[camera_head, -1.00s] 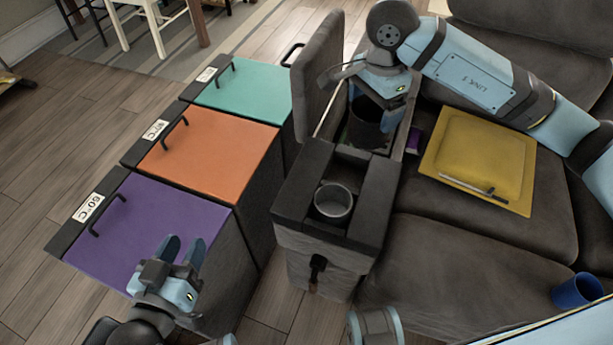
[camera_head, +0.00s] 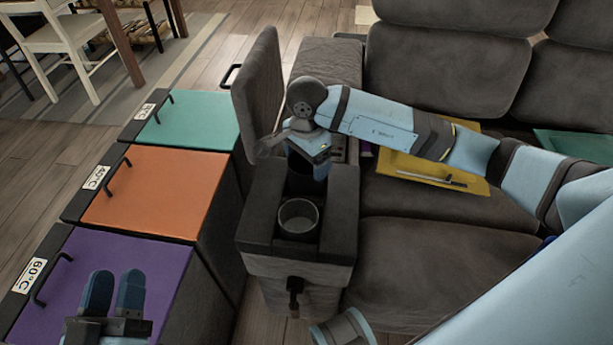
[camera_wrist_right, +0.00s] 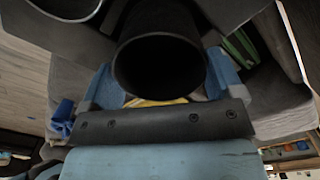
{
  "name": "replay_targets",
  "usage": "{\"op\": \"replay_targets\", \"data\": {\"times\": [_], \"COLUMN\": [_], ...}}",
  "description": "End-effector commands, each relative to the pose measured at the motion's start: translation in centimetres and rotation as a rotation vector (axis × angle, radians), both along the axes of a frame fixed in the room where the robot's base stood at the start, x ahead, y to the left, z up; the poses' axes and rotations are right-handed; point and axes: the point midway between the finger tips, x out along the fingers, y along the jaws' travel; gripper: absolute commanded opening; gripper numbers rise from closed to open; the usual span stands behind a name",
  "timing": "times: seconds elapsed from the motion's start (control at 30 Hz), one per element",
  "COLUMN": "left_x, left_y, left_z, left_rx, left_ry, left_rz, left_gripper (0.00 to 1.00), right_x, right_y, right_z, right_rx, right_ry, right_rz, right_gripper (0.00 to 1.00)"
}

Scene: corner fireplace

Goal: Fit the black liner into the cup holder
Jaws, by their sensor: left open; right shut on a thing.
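The black liner (camera_head: 301,180), a dark open cylinder, is held in my right gripper (camera_head: 308,152). It is just behind the round cup holder (camera_head: 299,219), over the armrest console (camera_head: 343,205). The cup holder has a light metallic rim and looks empty inside. In the right wrist view, the liner (camera_wrist_right: 160,62) sits between the two blue fingers of my right gripper (camera_wrist_right: 160,82), its round mouth facing the camera. The cup holder's rim (camera_wrist_right: 68,12) shows at the top left there. My left gripper (camera_head: 114,284) is open and empty above the purple lid.
The console's raised padded lid (camera_head: 258,100) stands close left of my right gripper. Purple (camera_head: 150,265), orange (camera_head: 165,195) and teal (camera_head: 190,122) lidded bins stand at the left.

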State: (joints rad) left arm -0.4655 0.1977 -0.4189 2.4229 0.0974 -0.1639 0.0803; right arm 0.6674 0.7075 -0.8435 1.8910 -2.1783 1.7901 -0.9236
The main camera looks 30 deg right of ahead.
Motion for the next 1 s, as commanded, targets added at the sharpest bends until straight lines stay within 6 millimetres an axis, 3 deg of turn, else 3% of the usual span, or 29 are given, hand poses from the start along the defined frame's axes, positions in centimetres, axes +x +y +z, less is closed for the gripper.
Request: {"op": "replay_targets", "data": {"times": [0.17,0.4,0.8,0.83,0.87,0.9,1.0], "left_x": [0.0,0.0,0.1,0.1,0.1,0.1,0.1], "left_y": [-0.1,-0.3,-0.3,-0.3,-0.3,-0.3,-0.3], "left_z": [-0.2,-1.3,-1.8,-1.8,-1.7,-1.7,-1.7], "left_rx": [-0.003,0.005,0.012,0.014,0.014,0.014,0.014], "left_ry": [-0.001,0.027,0.041,0.045,0.046,0.045,0.044], "left_rz": [-0.004,-0.017,-0.02,-0.02,-0.02,-0.02,-0.02], "left_gripper": [0.43,0.43,0.43,0.43,0.43,0.43,0.43], "right_x": [0.0,0.0,0.0,0.0,0.0,0.0,0.0], "right_y": [0.0,0.0,0.0,0.0,0.0,0.0,0.0], "right_z": [-1.2,-4.7,-5.2,-5.2,-5.1,-5.1,-5.1], "right_rx": [0.0,0.001,-0.001,-0.001,-0.001,-0.001,-0.001], "right_ry": [0.0,0.0,-0.001,-0.001,-0.001,-0.001,-0.001], "right_rz": [-0.001,-0.001,0.0,0.0,0.0,0.0,0.0], "right_gripper": [0.63,0.63,0.63,0.89,0.96,1.0,1.0]}}
